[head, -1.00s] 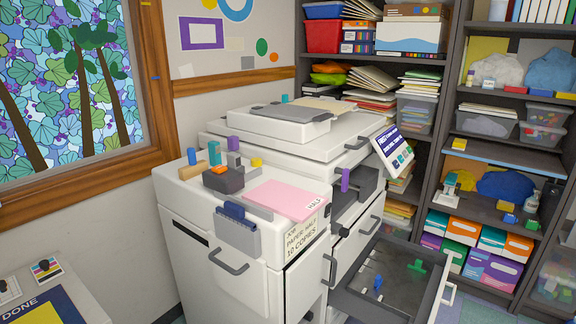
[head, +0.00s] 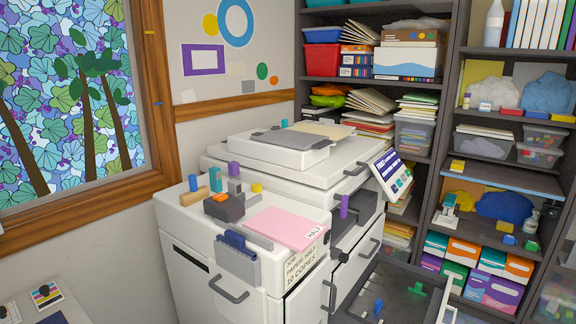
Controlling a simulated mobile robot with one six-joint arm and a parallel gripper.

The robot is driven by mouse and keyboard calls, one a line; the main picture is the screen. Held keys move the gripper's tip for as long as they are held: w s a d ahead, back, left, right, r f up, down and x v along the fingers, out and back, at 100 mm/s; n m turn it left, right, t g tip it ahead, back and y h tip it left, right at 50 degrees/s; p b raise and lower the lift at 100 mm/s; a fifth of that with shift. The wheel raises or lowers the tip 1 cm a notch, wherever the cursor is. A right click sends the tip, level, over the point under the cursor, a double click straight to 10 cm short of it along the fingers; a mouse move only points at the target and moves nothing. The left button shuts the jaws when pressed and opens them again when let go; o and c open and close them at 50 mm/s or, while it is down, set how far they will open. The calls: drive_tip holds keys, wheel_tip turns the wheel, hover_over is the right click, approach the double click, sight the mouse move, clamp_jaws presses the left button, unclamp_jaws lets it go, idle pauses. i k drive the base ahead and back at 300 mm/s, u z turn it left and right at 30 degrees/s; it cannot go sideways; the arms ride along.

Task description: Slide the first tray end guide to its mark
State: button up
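The copier (head: 315,170) stands against the wall, with an open dark paper tray (head: 350,292) pulled out at the lower right. Inside the tray stands a small blue guide (head: 378,306) near the middle and a green guide (head: 416,289) toward the far right side. I cannot tell which of them is the end guide, and no mark can be made out on the tray floor. The near part of the tray is cut off by the bottom edge of the picture. My gripper is not in view.
A white cabinet (head: 205,265) left of the tray bears pink paper (head: 280,229), a grey block holder (head: 224,208) and small blocks. The control panel (head: 391,172) juts out above the tray. Full shelves (head: 440,190) stand behind and right. A low table (head: 70,305) is at lower left.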

sight(419, 286)
drive_tip(key=u, duration=1.3)
drive_tip(key=k, duration=0.15)
drive_tip(key=z, duration=3.15)
drive_tip(key=i, duration=1.75)
drive_tip(key=z, duration=0.05)
